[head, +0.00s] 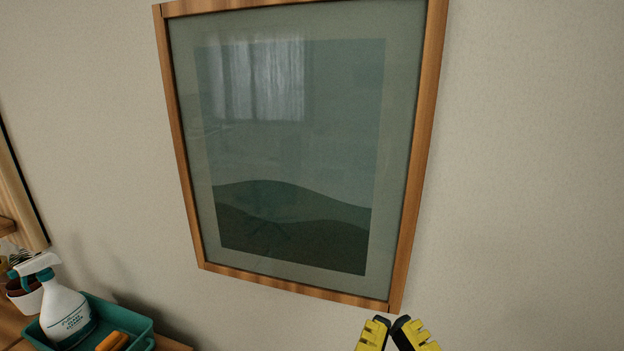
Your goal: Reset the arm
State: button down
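My gripper (391,322) shows at the bottom edge, right of centre. Only its two yellow and black fingers are in view, and the rest of my arm is out of frame. The fingertips sit close together, just below the lower right corner of the framed picture. Nothing is seen between them, but this view does not settle whether they are open or shut. I cannot tell how far they are from the wall.
A wood-framed picture (290,150) hangs on the beige wall (530,150). At lower left, a white spray bottle (66,310) and an orange item (112,341) are in a teal tray (128,319). A potted plant (25,295) stands behind. The wall at right is bare.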

notch_tip(320, 180, up, 31)
jog(key=p, duration=2.8)
jog(key=shift+f, duration=0.15)
